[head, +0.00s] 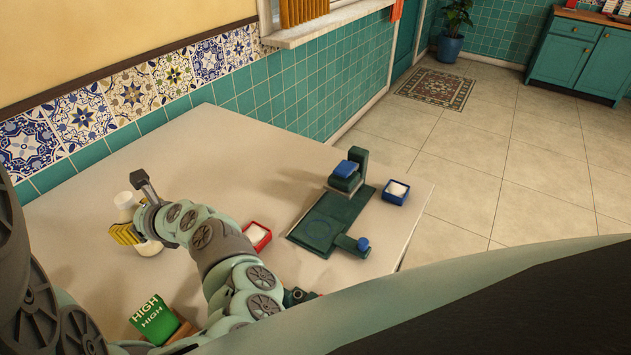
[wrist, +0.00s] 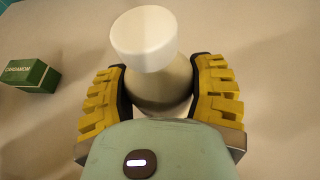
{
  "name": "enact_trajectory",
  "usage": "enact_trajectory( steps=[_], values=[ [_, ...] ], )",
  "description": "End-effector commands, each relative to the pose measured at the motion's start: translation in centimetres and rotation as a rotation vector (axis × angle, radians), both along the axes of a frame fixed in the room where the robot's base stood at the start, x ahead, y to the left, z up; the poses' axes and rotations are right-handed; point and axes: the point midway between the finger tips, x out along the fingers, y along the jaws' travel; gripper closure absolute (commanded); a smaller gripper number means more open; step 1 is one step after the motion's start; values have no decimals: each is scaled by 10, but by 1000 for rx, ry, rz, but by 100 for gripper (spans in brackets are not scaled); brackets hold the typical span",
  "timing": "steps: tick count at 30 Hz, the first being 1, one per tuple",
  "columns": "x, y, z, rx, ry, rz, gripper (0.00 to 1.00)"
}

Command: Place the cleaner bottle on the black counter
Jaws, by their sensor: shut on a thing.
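The cleaner bottle (head: 125,200) stands out by its white cap at the left of the pale table in the head view. In the wrist view the bottle (wrist: 158,85) has a large white cap and a duller body, and sits between my yellow ribbed fingers. My gripper (head: 126,234) is shut on its body from both sides; it also shows in the wrist view (wrist: 160,92). The bottle looks upright. I cannot tell whether its base touches the table. Its lower part is partly hidden by my gripper. I cannot make out a black counter in either view.
The pale table (head: 215,140) holds a dark green device (head: 325,218), a red box (head: 257,236), a blue box (head: 396,192) and a green HIGH box (head: 155,319). A green cardamom box (wrist: 30,76) lies left of my gripper. A tiled wall runs behind; tiled floor (head: 480,150) is open.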

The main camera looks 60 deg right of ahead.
Motion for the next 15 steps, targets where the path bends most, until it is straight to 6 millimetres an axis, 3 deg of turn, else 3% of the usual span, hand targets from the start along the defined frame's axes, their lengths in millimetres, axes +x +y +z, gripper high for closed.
enact_trajectory(
  steps=[8, 9, 15],
  values=[
    [0, -1, -3, 0, -2, -2, 84],
    [0, -1, -1, -1, -1, -3, 34],
    [0, 0, -1, 0, -1, -1, 14]
  ],
)
